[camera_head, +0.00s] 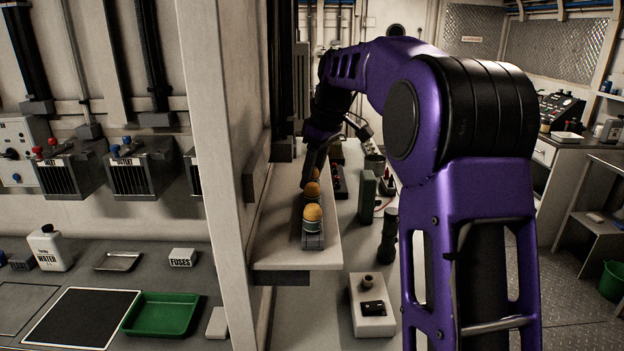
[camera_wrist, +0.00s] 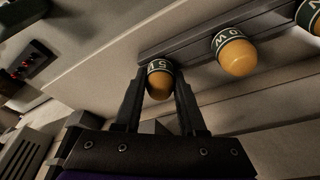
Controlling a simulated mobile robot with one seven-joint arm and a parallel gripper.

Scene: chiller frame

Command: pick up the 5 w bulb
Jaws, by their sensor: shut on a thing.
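My gripper (camera_wrist: 161,92) is shut on an orange bulb (camera_wrist: 160,84) with a dark band that carries pale print. A "5" seems to show on the band, and the rest is turned away. The bulb sits at the end of a dark rail (camera_wrist: 190,41) and still appears to be at it. A second orange bulb (camera_wrist: 238,58) stands on the rail to the right, and part of a third bulb (camera_wrist: 314,22) shows at the right edge. In the head view, two bulbs (camera_head: 313,213) (camera_head: 311,189) stand clear in front of my gripper, which largely hides the far bulb.
The rail rests on a narrow pale shelf (camera_head: 300,258) beside an upright post (camera_head: 222,150). Dark devices (camera_head: 367,195) stand on the bench right of the shelf. A green tray (camera_head: 160,314) and a water bottle (camera_head: 48,248) lie left of the post.

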